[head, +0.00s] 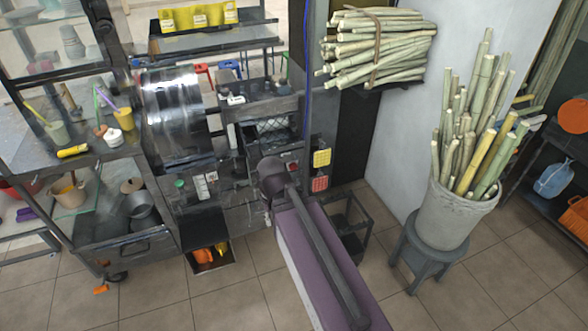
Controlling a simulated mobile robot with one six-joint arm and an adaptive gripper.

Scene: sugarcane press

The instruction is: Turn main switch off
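A small pale panel with switch-like parts (206,185) sits on the front of the dark press cabinet (235,215). A green round button (180,184) is to its left, and a small red part (292,166) is to its right. These are too small to tell which is the main switch or what position it is in. My dark arm reaches up from the bottom middle, with a round joint just right of the pale panel. My gripper does not show; the arm's far end is hidden behind that joint.
A metal drum (175,115) is above the panel. Yellow (322,158) and red (320,183) cards hang at the right. A bucket of cane (455,212) stands on a stool (428,255). A cane bundle (378,45) is above. Tiled floor at lower left is mostly clear.

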